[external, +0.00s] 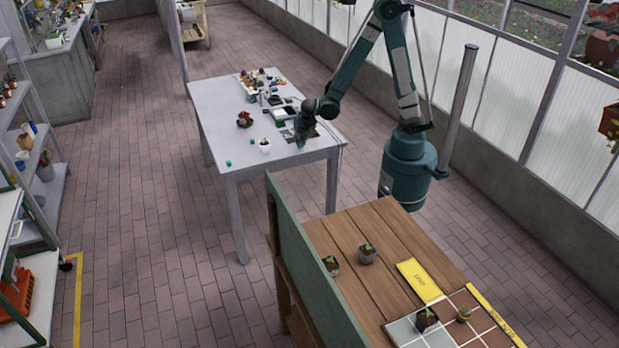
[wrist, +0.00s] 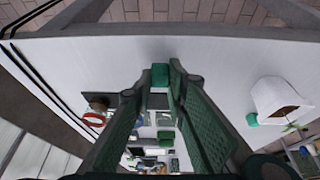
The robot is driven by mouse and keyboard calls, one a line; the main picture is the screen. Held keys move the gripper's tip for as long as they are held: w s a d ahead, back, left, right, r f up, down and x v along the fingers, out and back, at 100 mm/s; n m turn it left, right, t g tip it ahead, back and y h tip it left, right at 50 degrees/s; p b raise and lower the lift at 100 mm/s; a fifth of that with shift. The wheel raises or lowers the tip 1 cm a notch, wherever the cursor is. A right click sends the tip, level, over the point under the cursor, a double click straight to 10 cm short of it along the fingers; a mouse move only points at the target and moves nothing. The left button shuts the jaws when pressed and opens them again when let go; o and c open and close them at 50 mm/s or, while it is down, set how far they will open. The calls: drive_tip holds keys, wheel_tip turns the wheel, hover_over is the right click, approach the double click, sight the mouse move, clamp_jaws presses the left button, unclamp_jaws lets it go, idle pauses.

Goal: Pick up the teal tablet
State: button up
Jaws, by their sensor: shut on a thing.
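My gripper (external: 301,141) is low over the right front part of the white table (external: 222,108). In the wrist view its two green-padded fingers (wrist: 163,78) close in at the tips. A small teal piece, which looks like the teal tablet (wrist: 160,74), sits between the fingertips, and the gripper is shut on it. The fingers hide part of it. I cannot make it out in the external view, nor tell whether it touches the table. Another small teal piece (wrist: 251,119) lies by a white pot (wrist: 276,97), apart from my gripper.
The white pot (external: 265,146) and a red-and-green plant (external: 244,120) stand left of my gripper. A teal block (external: 228,163) lies near the table's front left. Several dark items and a tray of small pots (external: 258,78) fill the back.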

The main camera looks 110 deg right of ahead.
wheel_tip(320, 180, up, 9)
drive_tip(key=p, duration=0.2)
drive_tip(key=shift+r, duration=0.15)
idle(0.3)
idle(1.1)
drive_tip(key=w+a+n+t+y, duration=0.2)
drive_tip(key=w+a+n, duration=0.5)
drive_tip(key=a, duration=0.4)
drive_tip(key=w+a+f+n+t+y, duration=0.1)
drive_tip(key=w+a+n, duration=0.6)
drive_tip(key=a, duration=0.4)
drive_tip(key=w+a+n+t+y, duration=0.2)
drive_tip(key=w+a+n, duration=0.3)
drive_tip(key=w+a, duration=0.5)
drive_tip(key=a+n+g+y, duration=0.2)
drive_tip(key=a+n, duration=0.6)
drive_tip(key=a, duration=1.2)
drive_tip(key=w+a+r+n+g+y+p, duration=0.1)
drive_tip(key=a+n+g, duration=0.2)
drive_tip(key=a+n, duration=0.6)
drive_tip(key=a, duration=1)
drive_tip(key=shift+w+a+r+y, duration=0.15)
drive_tip(key=shift+w+a+y, duration=0.1)
drive_tip(key=shift+a+y, duration=0.15)
drive_tip(key=shift+f, duration=3.1)
